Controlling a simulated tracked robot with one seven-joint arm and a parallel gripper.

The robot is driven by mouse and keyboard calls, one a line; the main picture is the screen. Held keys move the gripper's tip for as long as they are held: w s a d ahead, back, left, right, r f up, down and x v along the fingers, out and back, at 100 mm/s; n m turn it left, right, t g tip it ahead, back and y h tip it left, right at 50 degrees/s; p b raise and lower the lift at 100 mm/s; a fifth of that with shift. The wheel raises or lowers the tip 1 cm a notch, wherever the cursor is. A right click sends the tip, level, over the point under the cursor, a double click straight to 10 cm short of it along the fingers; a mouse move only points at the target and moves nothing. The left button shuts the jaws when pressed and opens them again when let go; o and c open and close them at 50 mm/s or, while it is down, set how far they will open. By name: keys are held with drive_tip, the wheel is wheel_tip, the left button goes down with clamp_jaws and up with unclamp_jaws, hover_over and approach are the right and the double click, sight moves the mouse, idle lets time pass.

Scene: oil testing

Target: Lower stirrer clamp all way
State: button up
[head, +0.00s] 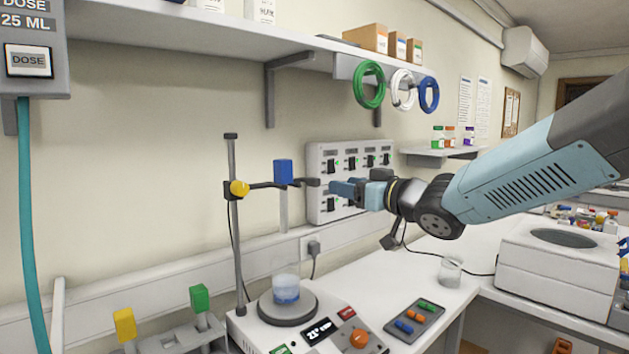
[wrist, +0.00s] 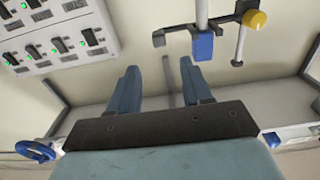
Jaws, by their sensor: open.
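The stirrer clamp is a dark bar (head: 262,185) with a blue block (head: 283,171) on top and a grey shaft (head: 283,210) hanging below. A yellow knob (head: 239,188) sits where it meets the upright rod (head: 234,240), high above the beaker (head: 286,290). My gripper (head: 334,187) is just right of the clamp's free end at about its height, apart from it. In the wrist view, which looks upside down, my gripper (wrist: 159,68) is open and empty. The blue block (wrist: 203,45) and yellow knob (wrist: 255,20) lie to the right, outside the fingers.
The beaker stands on a hot plate (head: 287,309) with a display and orange knob. A switch panel (head: 350,165) is on the wall behind my gripper. A tray with coloured pieces (head: 414,320), a small glass (head: 450,270) and a white box (head: 556,270) are to the right.

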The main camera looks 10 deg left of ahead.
sight(319, 180)
drive_tip(key=x, duration=1.1)
drive_tip(key=shift+w, duration=0.1)
drive_tip(key=shift+c, duration=0.5)
clamp_jaws()
